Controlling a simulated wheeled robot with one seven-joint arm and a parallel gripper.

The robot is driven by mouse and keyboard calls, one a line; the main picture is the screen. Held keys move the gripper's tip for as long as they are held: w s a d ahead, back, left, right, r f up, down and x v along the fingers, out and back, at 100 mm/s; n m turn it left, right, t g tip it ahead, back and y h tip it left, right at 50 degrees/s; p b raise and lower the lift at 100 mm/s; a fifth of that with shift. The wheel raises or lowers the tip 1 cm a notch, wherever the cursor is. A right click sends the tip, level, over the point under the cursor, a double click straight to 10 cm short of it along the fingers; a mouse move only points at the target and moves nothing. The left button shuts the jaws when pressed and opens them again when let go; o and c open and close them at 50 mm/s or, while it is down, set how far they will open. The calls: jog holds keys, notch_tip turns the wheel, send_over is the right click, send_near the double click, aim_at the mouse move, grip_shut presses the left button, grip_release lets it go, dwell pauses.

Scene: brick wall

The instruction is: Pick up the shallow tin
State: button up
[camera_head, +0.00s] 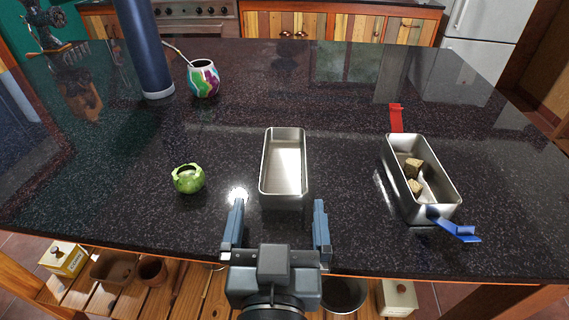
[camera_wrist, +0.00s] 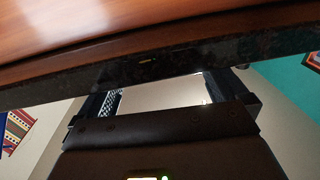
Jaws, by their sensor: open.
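A plain, empty rectangular metal tin (camera_head: 284,170) lies on the dark speckled counter in the head view, its long side pointing away from me. It looks like the shallow tin. My gripper (camera_head: 278,208) is open and empty at the tin's near end. Its two fingers stand wider apart than the tin, one toward each side. I cannot tell the height gap between fingers and tin. In the wrist view the open gripper (camera_wrist: 160,94) shows against a pale surface that I cannot identify.
A second metal tin (camera_head: 449,189) at right holds wooden cubes, with red (camera_head: 396,118) and blue (camera_head: 456,230) pieces at its ends. A green pot (camera_head: 188,179) sits left. A colourful cup (camera_head: 203,79) and blue bottle (camera_head: 147,45) stand behind. The counter (camera_head: 335,130) between the tins is clear.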

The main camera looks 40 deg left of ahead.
aim_at(284, 192)
jog(key=shift+d+r+p+x, duration=0.1)
jog(key=shift+r+p+x, duration=0.15)
jog(key=shift+x, duration=0.8)
jog(key=shift+d+r+p+x, duration=0.15)
jog(key=shift+p+x, duration=0.1)
jog(key=shift+x, duration=0.8)
jog(key=shift+r+p+x, duration=0.2)
jog(key=shift+p+x, duration=0.05)
jog(key=shift+x, duration=0.8)
jog(key=shift+w, duration=0.15)
jog(key=shift+c, duration=0.4)
jog(key=c, duration=0.9)
jog(key=shift+c, duration=0.2)
jog(key=shift+r, duration=0.2)
